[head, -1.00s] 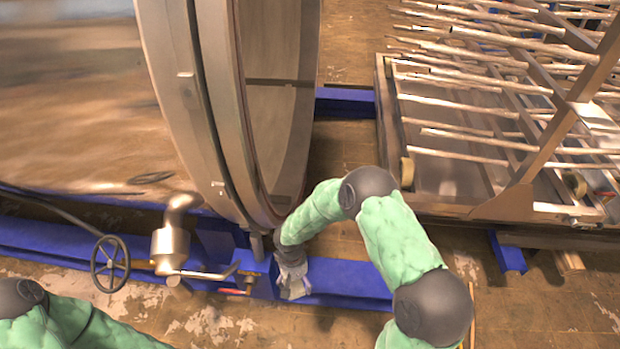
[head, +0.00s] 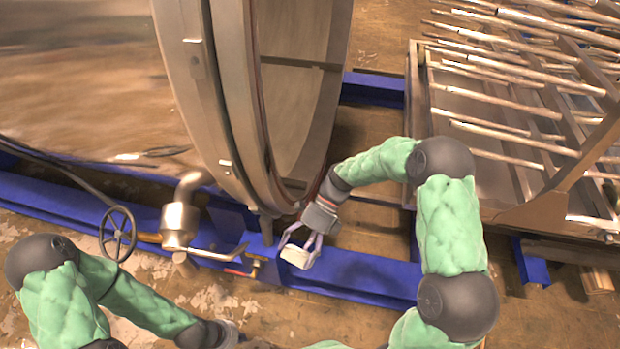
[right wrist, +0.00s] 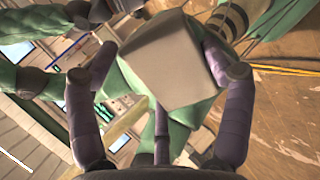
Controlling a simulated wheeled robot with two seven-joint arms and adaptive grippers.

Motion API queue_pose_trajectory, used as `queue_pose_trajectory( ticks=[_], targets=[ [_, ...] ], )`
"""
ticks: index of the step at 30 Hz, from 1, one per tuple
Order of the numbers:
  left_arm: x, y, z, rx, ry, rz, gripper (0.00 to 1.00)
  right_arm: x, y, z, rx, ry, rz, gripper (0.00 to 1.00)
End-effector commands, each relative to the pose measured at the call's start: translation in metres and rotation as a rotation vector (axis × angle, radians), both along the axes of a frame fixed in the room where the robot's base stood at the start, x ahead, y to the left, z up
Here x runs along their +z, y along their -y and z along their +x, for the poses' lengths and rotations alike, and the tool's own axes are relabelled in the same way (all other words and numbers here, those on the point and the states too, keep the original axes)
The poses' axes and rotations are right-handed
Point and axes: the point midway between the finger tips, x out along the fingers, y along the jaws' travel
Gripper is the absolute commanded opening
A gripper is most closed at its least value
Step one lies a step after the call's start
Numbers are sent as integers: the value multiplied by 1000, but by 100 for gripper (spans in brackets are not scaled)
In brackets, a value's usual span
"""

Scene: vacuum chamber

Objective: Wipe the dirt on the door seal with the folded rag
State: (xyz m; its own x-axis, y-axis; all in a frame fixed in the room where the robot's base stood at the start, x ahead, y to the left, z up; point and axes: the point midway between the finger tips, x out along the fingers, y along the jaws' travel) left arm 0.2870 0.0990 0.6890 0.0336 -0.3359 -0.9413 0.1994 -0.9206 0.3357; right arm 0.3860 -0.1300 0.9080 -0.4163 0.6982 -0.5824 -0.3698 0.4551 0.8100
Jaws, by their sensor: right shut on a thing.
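The folded rag (head: 296,257) is a small pale block in my right gripper (head: 300,251), which is shut on it. They are over the blue floor beam, in front of the lower chamber rim. The right wrist view shows the rag (right wrist: 172,62) as a flat beige pad between the purple-grey fingers. A thin dark reddish line, which looks like the door seal (head: 262,130), runs round the chamber mouth, up and left of the rag and apart from it. I cannot make out dirt on it. My left gripper (head: 228,334) is partly seen at the bottom edge; its jaws are unclear.
The large steel chamber (head: 70,85) fills the upper left. A valve handwheel (head: 118,233) and a metal fitting (head: 180,226) stand below it. A rack of metal rods (head: 525,105) is at the right. Blue beams (head: 370,277) cross the floor under my right gripper.

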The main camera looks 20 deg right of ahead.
Motion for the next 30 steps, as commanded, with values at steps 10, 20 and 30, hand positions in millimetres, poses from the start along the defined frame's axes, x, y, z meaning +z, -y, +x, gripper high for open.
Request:
queue_pose_trajectory(
  ticks=[10,20,30],
  targets=[
    [-14,0,0,0,0,0,0,70,6,39,-668,-109,306,55],
    [-26,0,0,0,0,0,0,145,43,80,-1110,-60,579,55],
    [-31,0,0,0,0,0,0,174,63,96,-1237,-26,670,55]
  ],
)
